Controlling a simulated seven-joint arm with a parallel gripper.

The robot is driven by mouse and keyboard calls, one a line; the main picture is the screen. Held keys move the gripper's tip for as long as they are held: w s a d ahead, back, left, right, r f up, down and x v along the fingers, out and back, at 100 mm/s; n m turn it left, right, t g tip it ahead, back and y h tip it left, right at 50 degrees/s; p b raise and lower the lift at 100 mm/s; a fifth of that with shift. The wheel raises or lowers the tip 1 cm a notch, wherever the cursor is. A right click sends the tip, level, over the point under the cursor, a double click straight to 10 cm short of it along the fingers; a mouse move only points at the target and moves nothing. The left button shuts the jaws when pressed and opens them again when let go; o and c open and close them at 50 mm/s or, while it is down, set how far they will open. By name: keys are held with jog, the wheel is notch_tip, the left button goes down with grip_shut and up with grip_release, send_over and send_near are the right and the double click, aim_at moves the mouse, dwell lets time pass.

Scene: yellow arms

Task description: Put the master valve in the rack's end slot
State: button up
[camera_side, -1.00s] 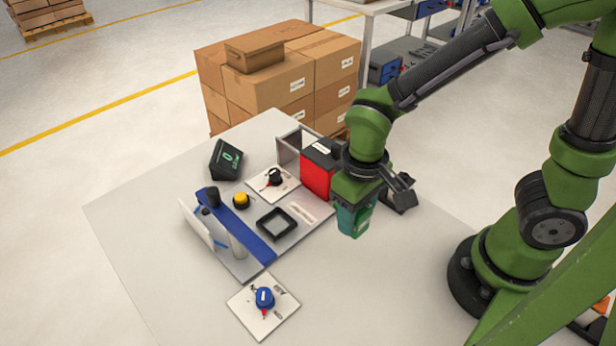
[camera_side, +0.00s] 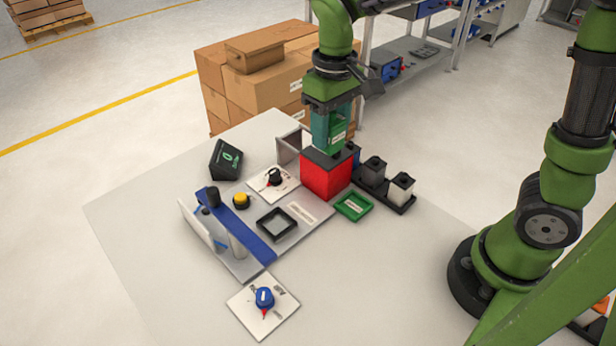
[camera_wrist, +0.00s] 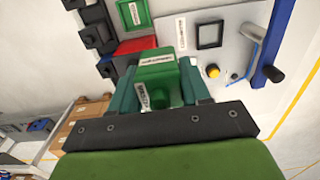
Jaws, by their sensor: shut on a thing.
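My gripper (camera_side: 330,128) is shut on a green block with white labels (camera_wrist: 158,72), which I take to be the master valve. In the wrist view the block sits between my two teal fingers (camera_wrist: 170,92). In the side view the block looks to be above or behind the red box; its exact gap to it cannot be told. The black rack (camera_side: 405,208) runs from behind the red box to the right, holding a white-topped piece (camera_side: 401,186), a dark grey piece (camera_side: 374,171) and a partly hidden blue piece (camera_side: 355,152). The rack's far end is hidden.
The red box (camera_side: 327,177) with a black top blocks the view of the rack. A green tray (camera_side: 338,203) lies before it. A plate carries a black frame (camera_side: 277,224), yellow button (camera_side: 241,200) and blue bar (camera_side: 238,228). The table's front right is clear.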

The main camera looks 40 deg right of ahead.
jog(key=w+d+f, duration=0.2)
jog(key=w+d, duration=1.1)
notch_tip(320, 180, down, 10)
jog(key=shift+s+d+f, duration=0.1)
jog(key=shift+d+f, duration=0.05)
jog(key=shift+f, duration=2.1)
jog(key=shift+f, duration=0.2)
jog(key=o, duration=1.1)
